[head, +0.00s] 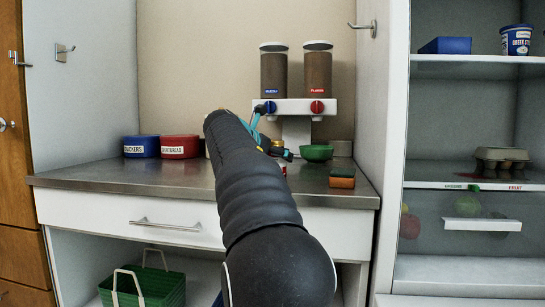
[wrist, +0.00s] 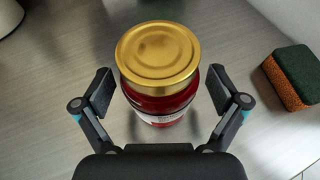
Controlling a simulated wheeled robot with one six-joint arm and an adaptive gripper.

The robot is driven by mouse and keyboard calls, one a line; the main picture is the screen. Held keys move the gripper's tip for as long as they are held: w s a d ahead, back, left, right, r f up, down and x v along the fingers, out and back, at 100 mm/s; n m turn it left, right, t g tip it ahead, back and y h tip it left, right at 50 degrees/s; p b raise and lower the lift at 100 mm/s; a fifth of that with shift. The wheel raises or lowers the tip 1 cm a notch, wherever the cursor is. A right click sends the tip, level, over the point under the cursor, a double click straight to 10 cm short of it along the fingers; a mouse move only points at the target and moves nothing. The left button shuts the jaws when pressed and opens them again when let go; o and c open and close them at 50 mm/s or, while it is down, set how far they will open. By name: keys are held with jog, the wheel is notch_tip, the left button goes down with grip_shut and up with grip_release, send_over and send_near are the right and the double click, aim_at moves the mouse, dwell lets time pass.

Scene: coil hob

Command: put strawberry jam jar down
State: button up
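The strawberry jam jar (wrist: 160,101), red with a gold lid and a pale label, stands upright in the wrist view, on the grey counter (wrist: 60,120) as far as I can tell. My gripper (wrist: 160,84) has its two fingers spread on either side of the jar. Narrow gaps show between the finger pads and the jar, so it looks open around it. In the head view my arm hides most of the gripper and jar over the steel counter (head: 110,178).
An orange-and-green sponge (wrist: 297,77) lies right of the jar; it also shows in the head view (head: 342,177). A green bowl (head: 316,153) and two dispensers (head: 296,75) stand behind. The counter's front left is clear.

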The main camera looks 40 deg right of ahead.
jog(key=shift+r, duration=0.25)
jog(key=p+v, duration=0.1)
jog(key=v, duration=1.1)
jog(key=shift+f, duration=0.1)
jog(key=s+a+f+m+y, duration=0.4)
jog(key=s+a+f+m, duration=0.3)
jog(key=f, duration=0.5)
jog(key=s+a+f+m+y, duration=0.4)
jog(key=s+a+f+m, duration=0.3)
jog(key=s+a+f, duration=0.3)
jog(key=s+a+f+m+t+y, duration=0.1)
jog(key=s+a+f+m+y, duration=0.3)
jog(key=f, duration=1)
jog(key=s+a+m, duration=0.3)
jog(key=s+a, duration=0.2)
jog(key=a, duration=0.1)
jog(key=shift+f+m+y, duration=0.4)
